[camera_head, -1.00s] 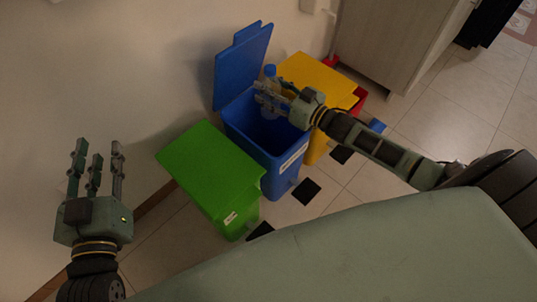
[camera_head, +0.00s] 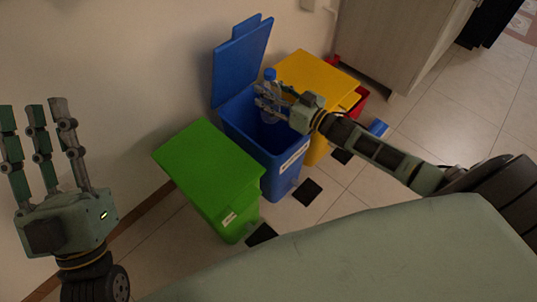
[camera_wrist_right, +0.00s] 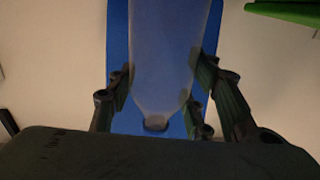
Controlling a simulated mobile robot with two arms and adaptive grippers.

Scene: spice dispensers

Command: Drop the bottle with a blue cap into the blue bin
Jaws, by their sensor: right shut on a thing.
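The bottle with a blue cap (camera_head: 269,75) is clear and held upright, cap up, over the open mouth of the blue bin (camera_head: 278,162). My right gripper (camera_head: 262,98) is shut on the bottle. In the right wrist view the clear bottle (camera_wrist_right: 168,60) stands between the fingers (camera_wrist_right: 165,95), with blue behind it. The blue bin's lid (camera_head: 243,66) is raised and leans back toward the wall. My left gripper (camera_head: 40,130) is at the left of the head view, fingers extended and spread, empty and away from the bins.
A green bin (camera_head: 208,168) with a shut lid stands left of the blue bin. A yellow bin (camera_head: 312,75) with a shut lid stands to its right, with a red bin (camera_head: 361,101) beyond.

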